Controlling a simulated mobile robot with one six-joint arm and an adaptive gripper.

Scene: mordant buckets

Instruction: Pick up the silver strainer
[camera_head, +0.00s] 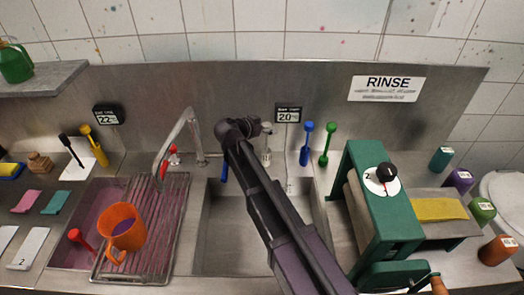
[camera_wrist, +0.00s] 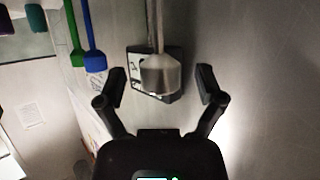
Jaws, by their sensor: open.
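The silver strainer (camera_wrist: 160,74) shows in the wrist view as a metal cup-shaped end on a thin shaft. It lies between the two spread fingers of my gripper (camera_wrist: 160,90), with a gap on each side. No finger is seen touching it. In the head view, a pale metal piece (camera_head: 267,157) that looks like it stands at the back of the counter, just right of my gripper (camera_head: 245,128). My gripper is open and near the back wall. My arm hides part of the area below.
Blue (camera_head: 305,144) and green (camera_head: 327,145) tools of similar shape stand close to the right. A small dark "20" sign (camera_head: 288,113) is on the wall behind. The tap (camera_head: 180,135) is at the left, the sink (camera_head: 225,235) below, and a green machine (camera_head: 375,205) at the right.

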